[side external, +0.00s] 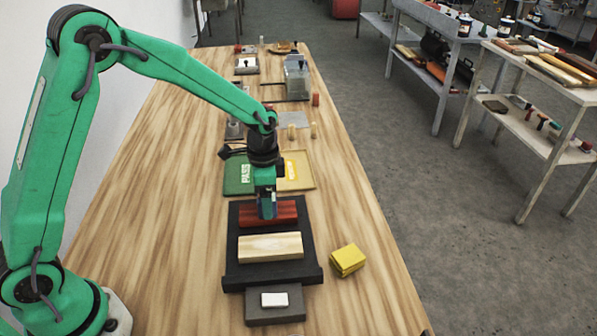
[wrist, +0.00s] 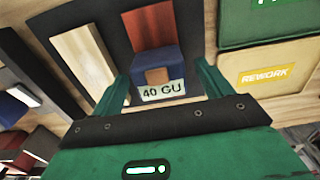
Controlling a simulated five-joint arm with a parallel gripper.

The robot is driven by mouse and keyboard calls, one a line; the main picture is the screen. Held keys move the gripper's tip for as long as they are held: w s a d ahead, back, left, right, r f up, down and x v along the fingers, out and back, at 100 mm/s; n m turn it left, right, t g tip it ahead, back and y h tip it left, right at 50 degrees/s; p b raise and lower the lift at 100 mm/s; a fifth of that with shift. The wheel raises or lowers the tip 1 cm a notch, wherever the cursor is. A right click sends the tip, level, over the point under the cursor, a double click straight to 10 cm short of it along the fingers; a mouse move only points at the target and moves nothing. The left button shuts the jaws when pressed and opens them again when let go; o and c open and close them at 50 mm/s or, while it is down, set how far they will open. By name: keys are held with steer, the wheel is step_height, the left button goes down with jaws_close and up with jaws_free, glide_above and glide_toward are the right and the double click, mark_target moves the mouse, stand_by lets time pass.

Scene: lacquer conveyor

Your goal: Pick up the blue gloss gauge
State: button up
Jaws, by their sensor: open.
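The blue gloss gauge (wrist: 157,65) is a small blue block with an orange-brown top piece and a white "40 GU" label. In the wrist view it sits between the two green fingers of my gripper (wrist: 165,82), which is open. I cannot tell whether the fingers touch it. In the side view my gripper (side external: 266,190) points down over the red panel (side external: 283,211), and the gauge (side external: 267,208) shows dark blue at the fingertips, largely hidden by them. The red panel also shows behind the gauge in the wrist view (wrist: 148,24).
The panels lie on a black conveyor (side external: 231,255), with a pale wood panel (side external: 270,246) nearer the front. A green PASS tray (side external: 233,185) and a yellow REWORK tray (side external: 301,181) lie behind. A yellow block (side external: 347,259) is at right, and a white block (side external: 275,299) in front.

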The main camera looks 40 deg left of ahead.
steer(key=shift+f, duration=0.9)
steer(key=shift+r, duration=0.1)
steer(key=c, duration=1.4)
steer(key=shift+o, duration=0.2)
steer(key=shift+r, duration=0.55)
step_height(320, 180, up, 3)
steer(key=shift+d+r, duration=0.1)
steer(key=shift+r, duration=0.05)
steer(key=s+d+r, duration=0.6)
steer(key=s+d, duration=0.1)
steer(key=d, duration=0.2)
steer(key=shift+r, duration=0.3)
steer(key=shift+s, duration=0.1)
